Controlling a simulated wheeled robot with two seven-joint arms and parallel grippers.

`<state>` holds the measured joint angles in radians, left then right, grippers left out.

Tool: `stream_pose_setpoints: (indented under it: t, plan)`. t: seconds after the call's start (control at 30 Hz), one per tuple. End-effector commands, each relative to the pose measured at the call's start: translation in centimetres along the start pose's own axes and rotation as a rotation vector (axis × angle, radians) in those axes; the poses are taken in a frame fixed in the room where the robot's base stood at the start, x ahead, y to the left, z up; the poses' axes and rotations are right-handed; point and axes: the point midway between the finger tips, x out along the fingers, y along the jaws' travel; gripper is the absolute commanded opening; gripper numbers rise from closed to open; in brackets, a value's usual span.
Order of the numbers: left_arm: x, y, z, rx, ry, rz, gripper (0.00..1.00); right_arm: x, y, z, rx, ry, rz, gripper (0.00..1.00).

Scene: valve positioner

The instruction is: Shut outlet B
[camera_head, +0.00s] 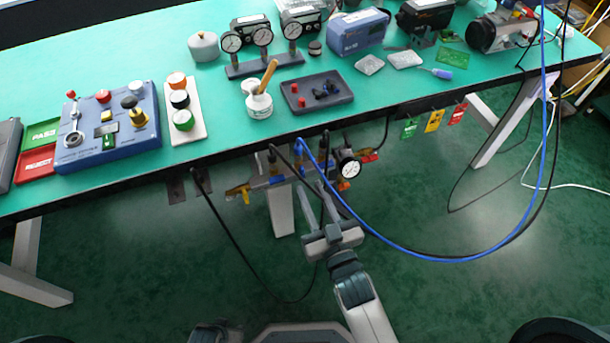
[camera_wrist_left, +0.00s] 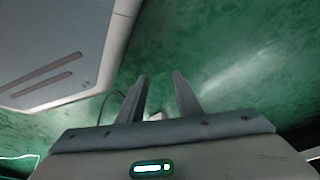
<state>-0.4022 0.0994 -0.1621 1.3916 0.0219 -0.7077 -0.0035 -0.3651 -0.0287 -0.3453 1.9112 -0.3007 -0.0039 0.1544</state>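A valve manifold (camera_head: 280,181) hangs under the table's front edge, with a round white gauge (camera_head: 349,168) on its right. A yellow handle (camera_head: 245,193) shows at its left end, a red handle (camera_head: 370,158) at its right and an orange part (camera_head: 343,186) below the gauge. Labels are too small to read, so I cannot tell which valve is outlet B. My right gripper (camera_head: 318,195) is just below and in front of the manifold, fingers apart and seemingly empty. My left gripper (camera_wrist_left: 159,76) is open and empty above the green floor in the left wrist view.
Black hoses and a blue hose (camera_head: 440,258) loop from the manifold in front of the table. Coloured tags (camera_head: 434,121) hang at the right. A blue control box (camera_head: 108,133), a dark tray (camera_head: 330,98) and gauges stand on the green tabletop (camera_head: 225,130). The floor is mostly open.

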Motion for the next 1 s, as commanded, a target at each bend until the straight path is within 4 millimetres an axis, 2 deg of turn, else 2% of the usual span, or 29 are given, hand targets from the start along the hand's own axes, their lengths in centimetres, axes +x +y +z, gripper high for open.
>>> stream_pose_setpoints:
  t: [0.1, 0.3, 0.5, 0.77, 0.9, 1.0]
  plan:
    - [0.0, 0.2, -0.5, 0.001, 0.012, 0.002, 0.31, 2.1, 0.0, -0.1, 0.0, 0.002, 0.0, 0.27]
    - [0.0, 0.7, -0.8, 0.002, 0.029, 0.007, 0.31, 4.4, 0.0, -0.1, -0.001, 0.001, 0.0, 0.27]
    - [0.0, 1.0, -0.4, 0.0, 0.025, 0.011, 0.31, 5.2, 0.0, 0.0, -0.001, 0.001, 0.0, 0.27]
    - [0.0, 1.1, 0.1, -0.001, 0.019, 0.011, 0.31, 5.3, 0.0, 0.0, 0.0, 0.0, 0.0, 0.27]
    - [0.0, 1.0, 0.2, -0.002, 0.018, 0.01, 0.31, 5.2, 0.0, 0.0, 0.0, 0.0, 0.0, 0.0]
    - [0.0, 0.8, 0.2, -0.002, 0.017, 0.008, 0.31, 5.2, 0.0, 0.0, 0.0, 0.0, 0.0, 0.0]
